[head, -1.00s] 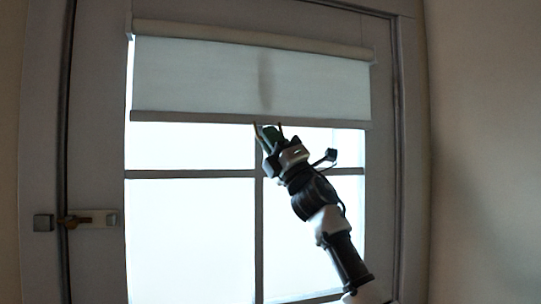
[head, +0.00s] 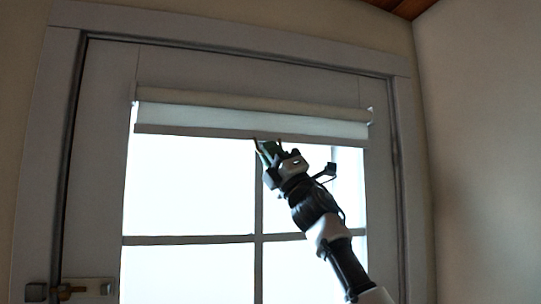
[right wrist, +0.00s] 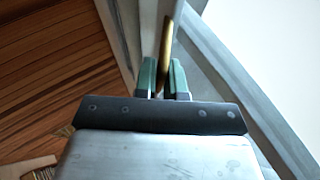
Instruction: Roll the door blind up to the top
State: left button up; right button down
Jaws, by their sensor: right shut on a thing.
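The door blind (head: 215,119) is a pale sheet under a beige roller (head: 240,103) at the top of the door. Only a short strip of it hangs down, ending in a grey bottom bar (head: 190,132). My right gripper (head: 265,146) is at the middle of this bar, reaching up from below, and is shut on it. In the right wrist view its green fingers (right wrist: 163,80) are close together, with a thin brass-coloured piece (right wrist: 167,42) between or just beyond them. The exact contact is hard to make out. My left gripper is not in view.
The bright door window (head: 185,185) with its grey crossbars lies uncovered below the blind. A brass door handle (head: 75,290) is at the lower left. The door frame (head: 402,180) and a plain wall (head: 475,170) stand to the right.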

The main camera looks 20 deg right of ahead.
jog(key=c, duration=1.2)
grip_release()
jog(key=shift+c, duration=0.2)
jog(key=shift+s+d+f+b, duration=0.15)
jog(key=shift+s+f+b, duration=0.05)
jog(key=shift+f+b, duration=0.3)
jog(key=b+v, duration=0.7)
jog(key=v, duration=0.2)
jog(key=shift+s+d+f, duration=0.2)
jog(key=shift+s, duration=0.1)
